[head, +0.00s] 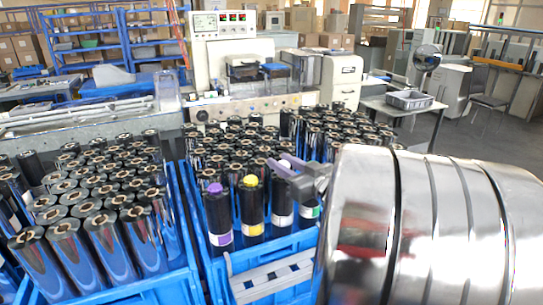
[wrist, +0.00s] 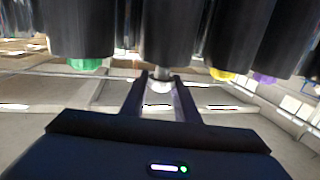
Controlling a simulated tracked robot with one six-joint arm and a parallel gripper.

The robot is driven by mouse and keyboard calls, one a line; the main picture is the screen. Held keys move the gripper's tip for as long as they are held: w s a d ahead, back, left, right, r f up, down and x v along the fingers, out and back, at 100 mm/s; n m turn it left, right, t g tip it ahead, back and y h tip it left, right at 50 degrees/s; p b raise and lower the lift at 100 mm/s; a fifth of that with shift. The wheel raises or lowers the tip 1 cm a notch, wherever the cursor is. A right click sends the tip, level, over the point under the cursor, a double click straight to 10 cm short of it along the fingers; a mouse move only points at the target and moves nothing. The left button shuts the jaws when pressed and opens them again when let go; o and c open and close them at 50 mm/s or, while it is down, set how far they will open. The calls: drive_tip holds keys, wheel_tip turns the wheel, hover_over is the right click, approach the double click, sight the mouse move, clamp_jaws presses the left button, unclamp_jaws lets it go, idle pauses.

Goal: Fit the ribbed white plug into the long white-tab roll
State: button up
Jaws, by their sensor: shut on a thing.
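My gripper (wrist: 160,80) is shut on the ribbed white plug (wrist: 160,87), whose pale end shows between the fingertips in the wrist view. The gripper (head: 282,170) also shows in the head view, over the white-tab roll (head: 282,205), and hides that roll's top. In the wrist view, which looks inverted, the plug is lined up with the end of the black white-tab roll (wrist: 165,35), with its narrow part at the roll's end. I cannot tell how deep it sits, and its ribs are too small to make out.
A white ridged part (head: 272,278) lies in front. My own arm fills the right.

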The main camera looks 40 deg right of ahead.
drive_tip(key=shift+f, duration=0.65)
drive_tip(key=shift+r, duration=0.1)
idle(1.2)
drive_tip(key=shift+r, duration=1.55)
idle(0.9)
idle(0.7)
drive_tip(key=o, duration=0.7)
drive_tip(key=shift+s, duration=0.2)
drive_tip(key=shift+s+a+r, duration=0.1)
drive_tip(key=shift+s+a, duration=0.05)
drive_tip(key=shift+s, duration=1.65)
drive_tip(key=shift+s+a+r, duration=0.1)
drive_tip(key=shift+s+a, duration=0.05)
drive_tip(key=shift+s, duration=1.65)
drive_tip(key=shift+s+a+r, duration=0.1)
drive_tip(key=shift+s+a, duration=0.05)
drive_tip(key=shift+s, duration=1.65)
